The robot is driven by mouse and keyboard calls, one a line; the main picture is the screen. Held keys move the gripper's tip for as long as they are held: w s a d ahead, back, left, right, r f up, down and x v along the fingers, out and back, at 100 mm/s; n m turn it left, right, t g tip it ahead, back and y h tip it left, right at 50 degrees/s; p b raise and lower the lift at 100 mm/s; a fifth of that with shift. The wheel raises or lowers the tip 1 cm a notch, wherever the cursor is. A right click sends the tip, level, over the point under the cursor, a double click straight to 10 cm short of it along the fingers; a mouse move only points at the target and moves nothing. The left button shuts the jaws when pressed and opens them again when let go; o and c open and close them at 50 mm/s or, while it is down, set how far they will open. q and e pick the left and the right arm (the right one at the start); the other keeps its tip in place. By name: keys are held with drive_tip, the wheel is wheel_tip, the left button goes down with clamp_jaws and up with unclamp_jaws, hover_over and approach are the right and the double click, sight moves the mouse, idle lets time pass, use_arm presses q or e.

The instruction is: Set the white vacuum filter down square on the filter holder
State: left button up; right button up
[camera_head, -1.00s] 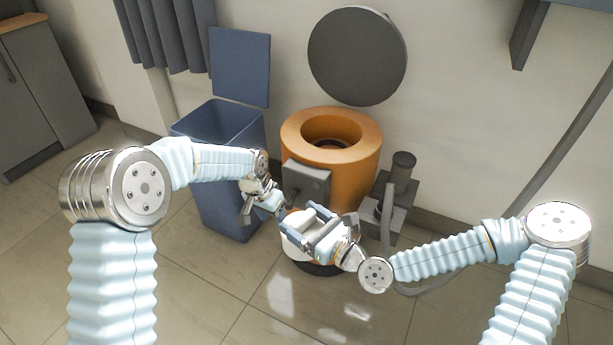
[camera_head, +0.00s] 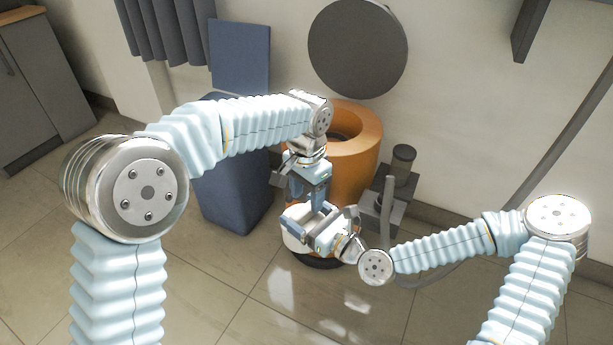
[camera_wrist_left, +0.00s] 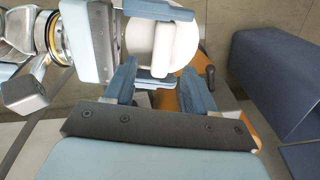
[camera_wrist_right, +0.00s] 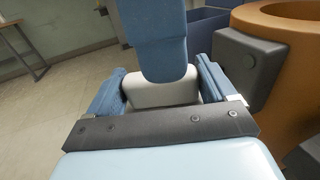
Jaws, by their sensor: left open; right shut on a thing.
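The white vacuum filter (camera_head: 294,236) is a round white piece low in front of the orange drum (camera_head: 362,150). My right gripper (camera_head: 316,226) is shut on it; in the right wrist view its white part (camera_wrist_right: 165,92) sits between the fingers. The left wrist view shows the filter's round face (camera_wrist_left: 148,42) with a raised bar. My left gripper (camera_head: 309,200) is open and points down just above the right gripper; its jaws (camera_wrist_left: 158,84) are near a right finger. A dark round base (camera_head: 320,262) shows below the filter. I cannot tell whether they touch or which part is the holder.
A blue bin (camera_head: 232,195) stands left of the drum. A grey post and block (camera_head: 398,180) with a hose stand to its right. A dark round disc (camera_head: 358,48) is against the wall. The tiled floor (camera_head: 340,315) in front is clear.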

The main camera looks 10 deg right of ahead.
sight(307, 207)
use_arm(q)
drive_tip(key=shift+f, duration=2.35)
drive_tip(key=shift+c, duration=0.3)
clamp_jaws()
use_arm(e)
drive_tip(key=o, duration=1.3)
